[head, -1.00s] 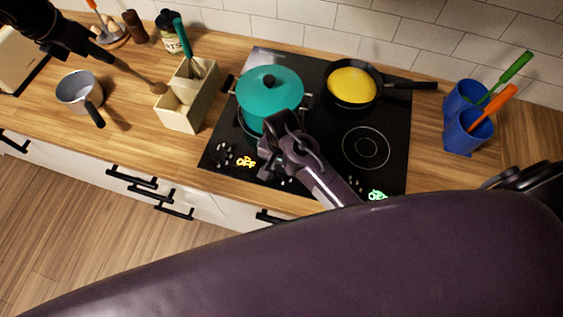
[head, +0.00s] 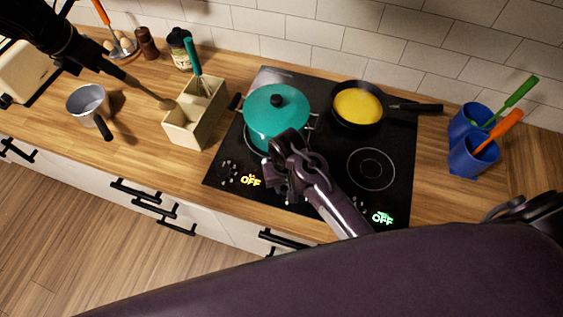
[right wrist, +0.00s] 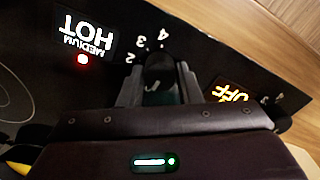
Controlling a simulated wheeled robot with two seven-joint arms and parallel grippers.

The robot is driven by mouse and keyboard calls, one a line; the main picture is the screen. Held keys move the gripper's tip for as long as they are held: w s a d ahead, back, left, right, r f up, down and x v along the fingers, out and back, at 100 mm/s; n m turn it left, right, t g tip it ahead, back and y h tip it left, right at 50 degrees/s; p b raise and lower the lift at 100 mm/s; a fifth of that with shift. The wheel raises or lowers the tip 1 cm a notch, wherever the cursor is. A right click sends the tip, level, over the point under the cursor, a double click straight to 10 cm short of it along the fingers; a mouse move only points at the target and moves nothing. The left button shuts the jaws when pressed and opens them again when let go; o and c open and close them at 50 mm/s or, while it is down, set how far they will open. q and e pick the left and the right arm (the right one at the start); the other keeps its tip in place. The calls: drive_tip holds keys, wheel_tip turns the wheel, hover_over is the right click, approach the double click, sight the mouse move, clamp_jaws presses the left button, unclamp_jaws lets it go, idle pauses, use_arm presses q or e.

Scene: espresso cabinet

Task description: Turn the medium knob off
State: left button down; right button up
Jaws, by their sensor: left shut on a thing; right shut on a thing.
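The medium knob (right wrist: 158,68) is black and sits between my right gripper's fingers in the right wrist view, with numbers around it. Beside it the label (right wrist: 86,38) reads MEDIUM HOT, with a red light (right wrist: 82,59) under it. My right gripper (right wrist: 158,80) is shut on this knob. In the head view the right gripper (head: 278,184) is low over the cooktop's front edge and hides the knob. My left gripper (head: 76,62) is at the upper left, shut on a wooden spoon (head: 142,92) held above the counter.
The black cooktop (head: 322,195) carries a teal lidded pot (head: 268,122) just behind my right gripper and a pan (head: 384,115) with yellow food. OFF labels glow yellow (head: 250,181) and green (head: 382,218). A cream utensil box (head: 205,125) and grey saucepan (head: 85,101) stand left.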

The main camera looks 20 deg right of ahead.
drive_tip(key=shift+r+n, duration=0.1)
drive_tip(key=shift+n, duration=0.4)
drive_tip(key=o, duration=1)
drive_tip(key=shift+m, duration=0.3)
